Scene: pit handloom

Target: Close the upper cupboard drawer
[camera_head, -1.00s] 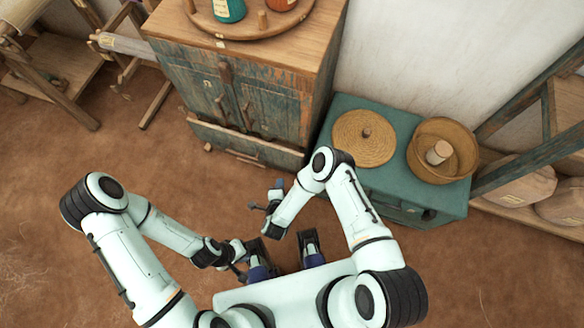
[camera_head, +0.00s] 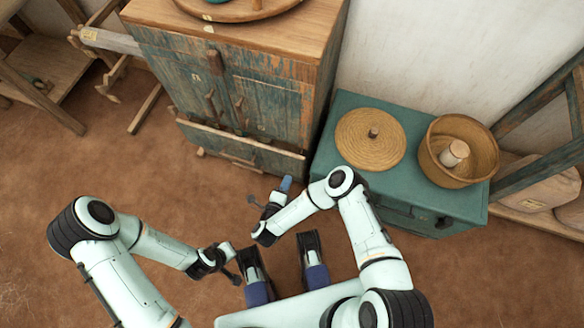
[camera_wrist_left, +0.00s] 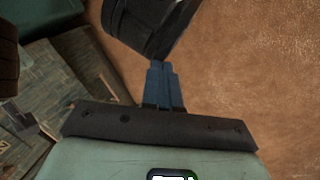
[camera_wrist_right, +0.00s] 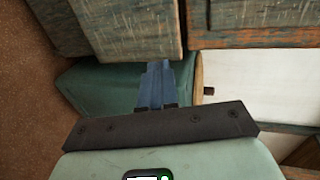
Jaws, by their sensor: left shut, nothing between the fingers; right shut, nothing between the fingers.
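The weathered blue-green cupboard (camera_head: 310,100) stands at the back centre in the head view. Below its two doors, a long drawer (camera_head: 240,148) is pulled out, with its front standing clear of the body. I cannot tell whether another drawer lies beneath it. My right gripper (camera_head: 286,184) is shut and empty, in front of the drawer's right end and apart from it. Its blue fingers (camera_wrist_right: 155,85) also show in the right wrist view, with weathered wood beyond. My left gripper (camera_wrist_left: 163,85) is shut and empty, low over the floor near my base; its fingertips are unclear in the head view.
A teal chest (camera_head: 345,112) stands right of the cupboard, close to my right arm. It bears a round woven lid (camera_head: 370,138) and a basket (camera_head: 458,150). Wooden frames (camera_head: 50,100) stand at the left. The brown floor (camera_head: 130,165) left of the cupboard front is clear.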

